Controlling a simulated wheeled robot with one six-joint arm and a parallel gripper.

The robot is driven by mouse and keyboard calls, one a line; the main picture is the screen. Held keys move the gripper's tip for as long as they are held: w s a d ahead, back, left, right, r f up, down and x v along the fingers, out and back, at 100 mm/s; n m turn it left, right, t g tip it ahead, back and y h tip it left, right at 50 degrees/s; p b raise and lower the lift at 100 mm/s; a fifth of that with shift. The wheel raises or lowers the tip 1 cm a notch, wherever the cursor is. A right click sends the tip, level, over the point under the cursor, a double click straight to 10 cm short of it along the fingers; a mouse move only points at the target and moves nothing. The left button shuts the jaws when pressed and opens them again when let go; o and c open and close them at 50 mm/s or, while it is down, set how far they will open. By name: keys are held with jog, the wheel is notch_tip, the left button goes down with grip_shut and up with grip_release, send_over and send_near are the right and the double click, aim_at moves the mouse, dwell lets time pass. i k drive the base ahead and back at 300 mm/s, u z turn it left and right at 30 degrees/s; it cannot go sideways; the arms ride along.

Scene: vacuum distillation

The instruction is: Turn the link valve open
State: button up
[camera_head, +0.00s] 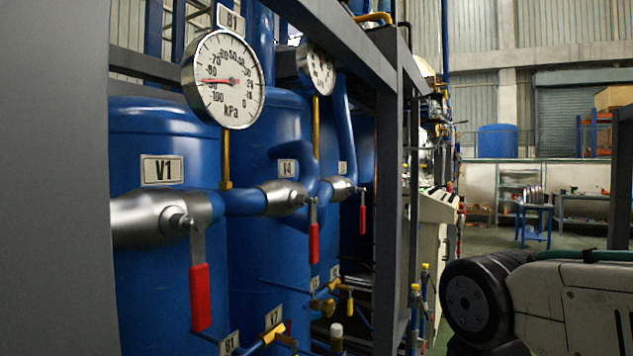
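No label in view reads as a link valve, so I cannot tell which one it is. A large silver valve (150,218) beside the V1 plate has a red-gripped lever (200,297) hanging straight down. Behind it a second silver valve (283,197) by the V4 plate has a red lever (313,243) hanging down. A third valve (341,188) farther back has a red lever (362,218), also down. Small yellow valves (273,334) sit low on thin blue pipes, partly cut off. My gripper is not in view; only part of my arm shows at the lower right.
Blue tanks (150,125) stand behind the valves in a grey frame (388,170). A round kPa gauge (226,78) hangs above, with another gauge (318,70) behind. A grey post (55,180) blocks the left. Open floor lies at the right, with a blue stool (535,210) far off.

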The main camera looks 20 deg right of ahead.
aim_at(314, 227)
jog(key=k, duration=1.15)
jog(key=u, duration=0.95)
jog(key=i, duration=1.35)
jog(key=z, duration=0.8)
